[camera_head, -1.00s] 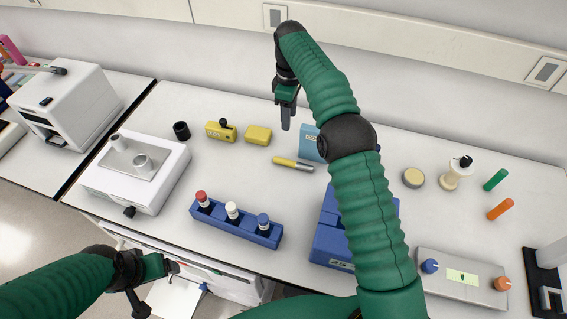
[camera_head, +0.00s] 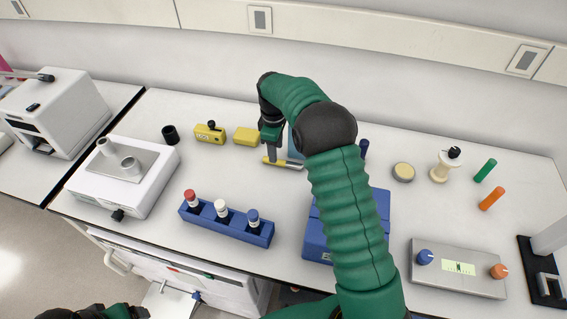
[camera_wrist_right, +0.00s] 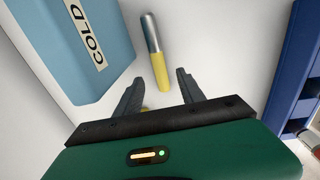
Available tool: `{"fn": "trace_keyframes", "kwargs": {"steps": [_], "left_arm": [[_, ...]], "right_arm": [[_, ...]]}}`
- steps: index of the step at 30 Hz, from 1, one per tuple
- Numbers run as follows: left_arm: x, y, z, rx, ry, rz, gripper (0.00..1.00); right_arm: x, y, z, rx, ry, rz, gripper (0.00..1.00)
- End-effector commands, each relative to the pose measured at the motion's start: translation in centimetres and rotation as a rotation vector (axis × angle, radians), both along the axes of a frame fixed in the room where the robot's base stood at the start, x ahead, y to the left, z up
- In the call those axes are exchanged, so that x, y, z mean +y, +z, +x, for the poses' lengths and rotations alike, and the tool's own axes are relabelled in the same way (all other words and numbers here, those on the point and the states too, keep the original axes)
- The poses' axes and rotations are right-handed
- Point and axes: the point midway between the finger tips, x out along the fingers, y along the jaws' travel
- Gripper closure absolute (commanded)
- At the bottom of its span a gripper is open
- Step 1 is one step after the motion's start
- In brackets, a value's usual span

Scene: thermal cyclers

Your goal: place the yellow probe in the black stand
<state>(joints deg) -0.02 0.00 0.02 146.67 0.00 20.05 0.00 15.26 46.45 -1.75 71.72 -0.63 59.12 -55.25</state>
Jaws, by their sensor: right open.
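The yellow probe (camera_head: 284,163) lies flat on the white bench, its silver end to the right. My right gripper (camera_head: 272,158) is low over it and partly hides it. In the right wrist view the probe (camera_wrist_right: 160,68) lies ahead of and between the open fingers (camera_wrist_right: 159,78), its silver end pointing away. I cannot tell whether the fingers touch it. A small black cylindrical holder, apparently the black stand (camera_head: 170,135), stands upright at the back left. My left gripper (camera_head: 135,313) is at the bottom edge, mostly cut off; its jaws are unclear.
A light blue COLD block (camera_wrist_right: 62,48) stands close left of the probe in the wrist view. Yellow blocks (camera_head: 209,135) (camera_head: 247,137) stand between stand and gripper. A blue rack (camera_head: 228,229) with capped tubes is in front. Bench between rack and yellow blocks is clear.

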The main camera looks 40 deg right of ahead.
Motion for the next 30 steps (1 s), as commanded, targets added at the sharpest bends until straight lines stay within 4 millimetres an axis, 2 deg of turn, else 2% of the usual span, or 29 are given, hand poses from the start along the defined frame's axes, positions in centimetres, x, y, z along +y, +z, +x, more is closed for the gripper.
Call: {"fn": "trace_keyframes", "kwargs": {"steps": [9, 17, 27, 30], "left_arm": [[0.0, 1.0, 0.0, 0.000, 0.001, 0.000, 0.20], [0.0, 0.9, 0.0, 0.000, 0.000, 0.000, 0.20], [0.0, 0.9, 0.0, 0.000, 0.001, 0.000, 0.20], [0.0, 0.9, 0.0, 0.000, 0.001, 0.000, 0.20]], "right_arm": [[-0.3, -4.9, 0.6, 0.003, 0.000, 0.002, 0.54], [-0.4, -5.4, 0.5, 0.001, 0.000, 0.002, 0.55], [-0.4, -5.4, 0.6, 0.001, 0.001, 0.002, 0.99], [-0.3, -5.4, 0.6, 0.001, 0.001, 0.002, 1.00]]}}
